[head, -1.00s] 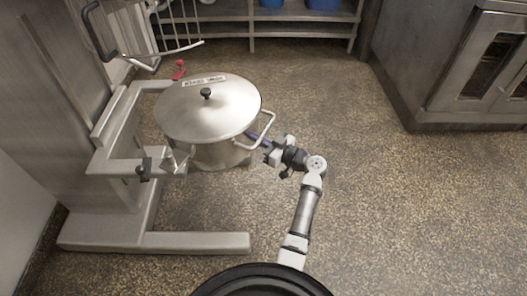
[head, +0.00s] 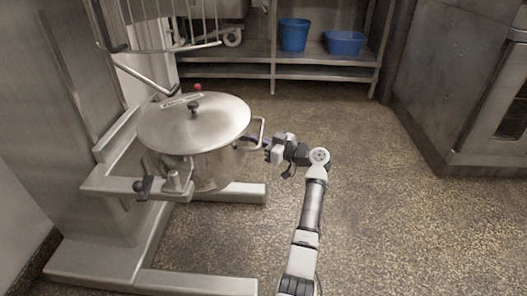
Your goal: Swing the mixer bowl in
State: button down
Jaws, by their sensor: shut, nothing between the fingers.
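The mixer bowl (head: 216,168) is a steel pot with a flat lid (head: 220,118) and a black knob. It sits between the arms of the mixer's bowl support (head: 118,184). A loop handle (head: 262,132) sticks out on the bowl's right side. My gripper (head: 262,147) is shut and empty, beside the bowl's right wall, just below and behind the handle. I cannot tell whether it touches the bowl. A black clamp knob (head: 142,186) is on the near support arm, and a red knob (head: 198,87) shows behind the lid.
The mixer column (head: 75,110) stands at left, with a wire guard (head: 170,25) above the bowl. Mixer legs (head: 200,283) run along the floor. A steel shelf (head: 270,70) with blue tubs (head: 294,35) is behind. An oven (head: 470,95) stands at right. The floor (head: 390,220) between is open.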

jog(key=shift+w+a+r+b, duration=0.1)
jog(key=shift+w+a+b, duration=0.35)
jog(key=shift+w+a, duration=0.1)
